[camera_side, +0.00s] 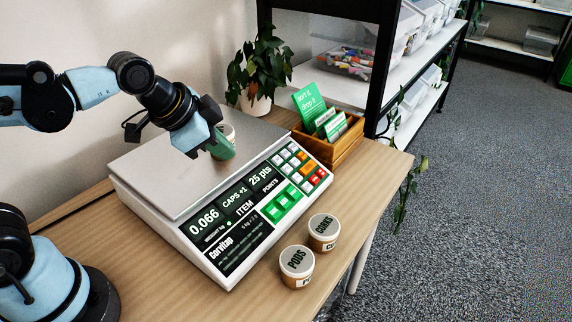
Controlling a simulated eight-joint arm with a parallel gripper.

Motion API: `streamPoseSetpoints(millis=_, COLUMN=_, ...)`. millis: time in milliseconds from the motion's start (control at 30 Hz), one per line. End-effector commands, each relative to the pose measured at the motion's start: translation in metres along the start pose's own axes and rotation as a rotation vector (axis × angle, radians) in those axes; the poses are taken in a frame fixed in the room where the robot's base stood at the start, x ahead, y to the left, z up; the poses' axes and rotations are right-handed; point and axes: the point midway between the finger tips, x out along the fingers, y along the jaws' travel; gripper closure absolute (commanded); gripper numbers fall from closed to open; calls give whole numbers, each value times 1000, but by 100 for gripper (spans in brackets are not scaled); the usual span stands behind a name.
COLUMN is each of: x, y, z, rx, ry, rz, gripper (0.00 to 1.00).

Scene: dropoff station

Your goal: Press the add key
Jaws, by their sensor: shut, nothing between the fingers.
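A white scale (175,232) stands on the wooden table, with a flat weighing plate (160,185) on top. Its sloped front has a display (236,203) reading 0.066, CAPS +1 and 25 pts. Right of the display is a keypad with large green keys (282,205), small pale keys, orange keys and red keys (318,177). The key labels are too small to read, so I cannot tell which is the add key. My gripper (223,154) is shut and points down over the plate's right part, behind the keypad. A small tub (228,131) shows partly behind it.
Two lidded tubs, PODS (297,262) and CORKS (323,232), stand in front of the scale near the table's edge. A wooden box (336,150) with green cards and a potted plant (258,72) stand behind it. The air above the keypad is clear.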

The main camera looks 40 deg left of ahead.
Motion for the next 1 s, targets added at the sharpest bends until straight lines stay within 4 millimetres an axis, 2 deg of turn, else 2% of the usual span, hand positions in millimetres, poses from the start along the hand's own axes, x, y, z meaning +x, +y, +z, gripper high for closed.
streamPoseSetpoints(millis=33, x=4, y=6, z=-14, rx=109, ry=5, rz=23, gripper=100)
streamPoseSetpoints(millis=100, x=10, y=14, z=-30, rx=263, ry=11, rz=49, gripper=100)
streamPoseSetpoints(millis=300, x=30, y=42, z=-72, rx=688, ry=44, rz=119, gripper=100)
streamPoseSetpoints(millis=500, x=47, y=69, z=-98, rx=997, ry=83, rz=165, gripper=100)
streamPoseSetpoints(millis=700, x=54, y=81, z=-108, rx=1127, ry=102, rz=182, gripper=100)
streamPoseSetpoints(millis=1000, x=54, y=82, z=-108, rx=1138, ry=103, rz=183, gripper=100)
